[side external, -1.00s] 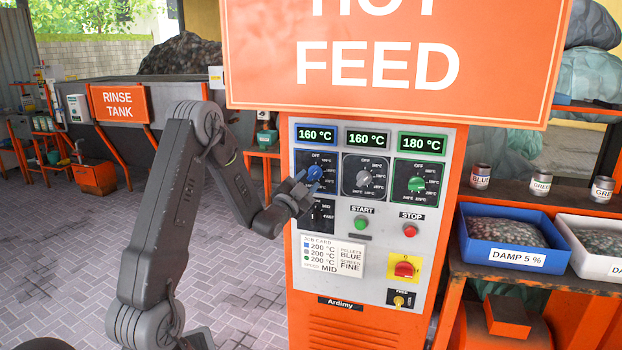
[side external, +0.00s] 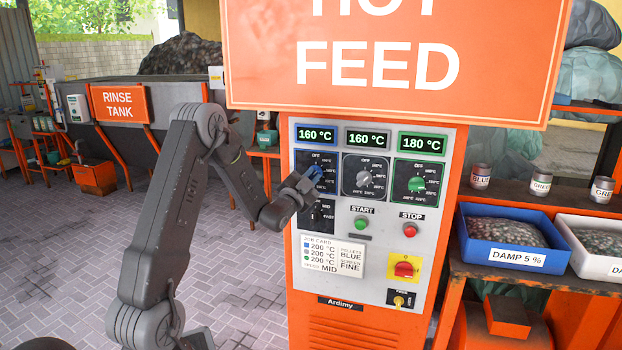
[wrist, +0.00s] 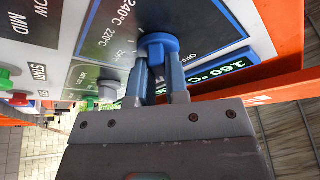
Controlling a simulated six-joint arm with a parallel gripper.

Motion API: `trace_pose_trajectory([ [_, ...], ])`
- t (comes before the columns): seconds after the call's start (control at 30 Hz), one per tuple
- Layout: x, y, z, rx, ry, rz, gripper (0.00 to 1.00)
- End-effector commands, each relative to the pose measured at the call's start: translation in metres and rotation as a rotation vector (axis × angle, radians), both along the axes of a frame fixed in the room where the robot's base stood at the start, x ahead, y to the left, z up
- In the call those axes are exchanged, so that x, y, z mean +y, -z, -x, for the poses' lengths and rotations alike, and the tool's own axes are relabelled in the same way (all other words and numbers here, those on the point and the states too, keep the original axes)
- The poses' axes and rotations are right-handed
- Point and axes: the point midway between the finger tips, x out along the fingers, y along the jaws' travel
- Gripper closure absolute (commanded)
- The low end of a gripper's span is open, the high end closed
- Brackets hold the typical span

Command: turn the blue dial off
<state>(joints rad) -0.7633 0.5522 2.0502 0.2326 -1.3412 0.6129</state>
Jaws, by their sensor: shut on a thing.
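The blue dial (side external: 316,172) is at the upper left of the control panel, under a display reading 160 °C. In the side view my gripper (side external: 308,182) is up against it and covers much of it. In the wrist view the blue dial (wrist: 158,45) sits between the two fingers of my gripper (wrist: 157,75), which are shut on it. The dial's printed scale shows 240 °C and 220 °C on one side and OFF on the other. Which mark the dial points to cannot be told.
A grey dial (side external: 363,178) and a green dial (side external: 417,184) sit to the right. Below are the green start button (side external: 361,223), the red stop button (side external: 410,230) and a red switch (side external: 404,268). A job card (side external: 333,256) is lower left. A blue tray (side external: 512,250) stands right.

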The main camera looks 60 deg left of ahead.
Motion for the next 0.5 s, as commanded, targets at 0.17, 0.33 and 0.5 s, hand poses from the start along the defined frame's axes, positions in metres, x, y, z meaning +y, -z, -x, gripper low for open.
trace_pose_trajectory([
  [0.17, 0.0001, -0.0008, -0.0009, -0.002, 0.001, 0.000, 1.00],
  [0.33, 0.0000, -0.0008, -0.0012, -0.024, 0.001, 0.020, 1.00],
  [0.5, -0.0004, -0.0004, -0.0019, -0.080, 0.002, 0.075, 1.00],
])
